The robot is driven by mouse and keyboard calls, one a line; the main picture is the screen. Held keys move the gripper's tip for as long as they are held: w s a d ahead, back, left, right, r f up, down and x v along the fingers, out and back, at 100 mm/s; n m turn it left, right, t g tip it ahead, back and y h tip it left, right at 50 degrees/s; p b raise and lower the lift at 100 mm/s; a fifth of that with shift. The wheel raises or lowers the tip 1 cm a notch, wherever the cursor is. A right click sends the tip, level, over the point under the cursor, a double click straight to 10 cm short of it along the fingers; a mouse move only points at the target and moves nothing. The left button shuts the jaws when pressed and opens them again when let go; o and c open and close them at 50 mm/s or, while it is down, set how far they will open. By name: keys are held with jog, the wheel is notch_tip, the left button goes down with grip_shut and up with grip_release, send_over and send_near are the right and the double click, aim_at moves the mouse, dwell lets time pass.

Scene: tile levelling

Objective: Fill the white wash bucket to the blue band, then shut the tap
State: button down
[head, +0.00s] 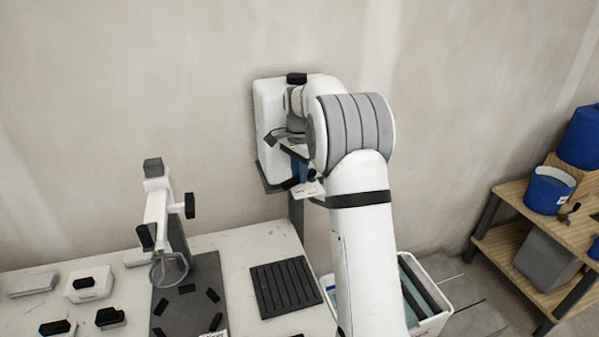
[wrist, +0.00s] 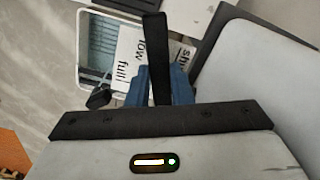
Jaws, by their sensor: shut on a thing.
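My gripper (wrist: 164,86) with blue fingers is shut on the black tap lever (wrist: 155,40), in front of the white wall-mounted unit (head: 268,112). A white plate (wrist: 127,62) behind the lever reads "shut", "low" and "full". The lever crosses the plate near "shut" and "low"; its exact setting is unclear. The white wash bucket (head: 444,312) stands low behind my arm in the head view. Its rim also shows in the wrist view (wrist: 82,50), with blue-grey inside and dark bars across it. The blue band and the water level cannot be made out.
A white table (head: 245,250) at left carries a dark ribbed mat (head: 286,287), a clamp stand (head: 158,205) and several small black-topped blocks. A wooden shelf (head: 508,190) with blue buckets (head: 549,190) stands at right. My arm hides much of the middle.

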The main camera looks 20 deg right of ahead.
jog(key=shift+r, duration=0.1)
jog(key=c, duration=1.3)
grip_release()
jog(key=shift+r+b, duration=0.45)
jog(key=shift+r, duration=3.4)
